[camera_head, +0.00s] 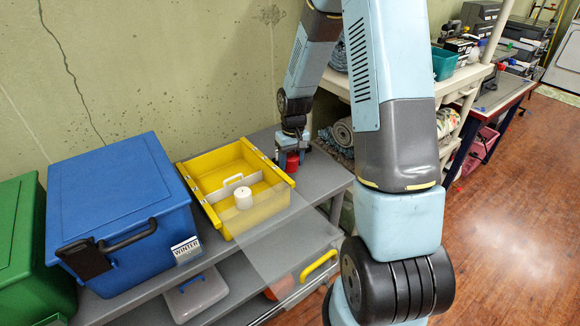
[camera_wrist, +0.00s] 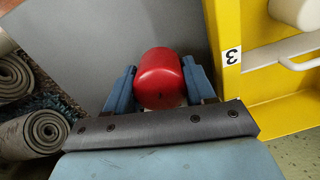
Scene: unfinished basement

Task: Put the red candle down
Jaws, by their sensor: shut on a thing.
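The red candle (camera_head: 292,165) is at the grey shelf top, just right of the yellow box, in the head view. In the wrist view the red candle (camera_wrist: 160,77) is a short, rounded cylinder between two blue fingers. My gripper (camera_head: 291,153) points down over it and is shut on it; the fingers also show in the wrist view (camera_wrist: 160,85). The grey shelf top (camera_head: 322,174) lies under and around the candle. I cannot tell whether the candle's base touches it.
A blue bin (camera_head: 120,205) stands further left. Rolled mats (camera_wrist: 45,132) lie left in the wrist view. Bare shelf surrounds the candle's left side.

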